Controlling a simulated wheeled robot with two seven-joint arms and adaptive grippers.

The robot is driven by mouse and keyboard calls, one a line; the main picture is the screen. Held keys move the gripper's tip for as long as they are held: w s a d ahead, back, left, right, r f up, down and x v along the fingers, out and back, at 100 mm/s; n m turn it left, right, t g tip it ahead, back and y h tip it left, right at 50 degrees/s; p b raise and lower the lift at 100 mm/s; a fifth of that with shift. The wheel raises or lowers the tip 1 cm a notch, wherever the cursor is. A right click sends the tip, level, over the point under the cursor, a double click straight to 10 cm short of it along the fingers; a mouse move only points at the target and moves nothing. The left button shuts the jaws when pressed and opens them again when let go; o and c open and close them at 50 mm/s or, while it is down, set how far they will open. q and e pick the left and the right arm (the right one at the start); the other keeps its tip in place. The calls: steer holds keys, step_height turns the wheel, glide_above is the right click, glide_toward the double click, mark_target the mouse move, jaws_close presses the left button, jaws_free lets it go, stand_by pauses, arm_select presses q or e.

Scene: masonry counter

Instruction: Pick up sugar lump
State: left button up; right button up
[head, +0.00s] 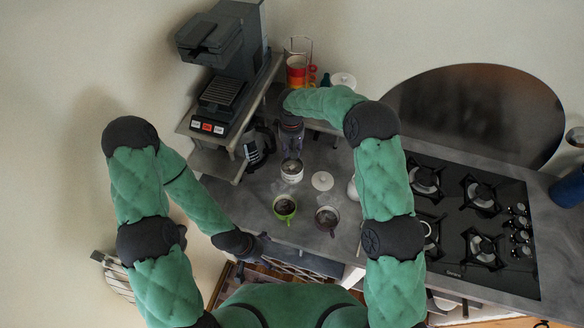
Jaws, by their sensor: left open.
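No sugar lump can be made out. A small white bowl (292,171) stands open on the grey counter, and its contents are too small to tell. A round white lid (322,181) lies to its right. My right gripper (291,150) points down close to the bowl's far side, with its fingers dark and blurred; I cannot tell whether it touches the bowl or holds anything. My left gripper (262,251) is open near the counter's front edge, left of and nearer than the green cup, and nothing shows in it.
A green cup (285,207) and a brown cup (327,218) stand in front of the bowl. A coffee machine (215,75) and a glass pot (257,148) are at the left. A black gas hob (470,220) fills the right. A rack with coloured cups (297,70) stands behind.

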glide_above(292, 167)
step_height(292, 167, down, 5)
steer(key=shift+s+f+p, duration=0.15)
steer(key=shift+f+p, duration=0.05)
steer(key=shift+p, duration=0.2)
steer(key=shift+f+p, duration=0.7)
steer(key=shift+f, duration=1.8)
steer(key=c, duration=0.5)
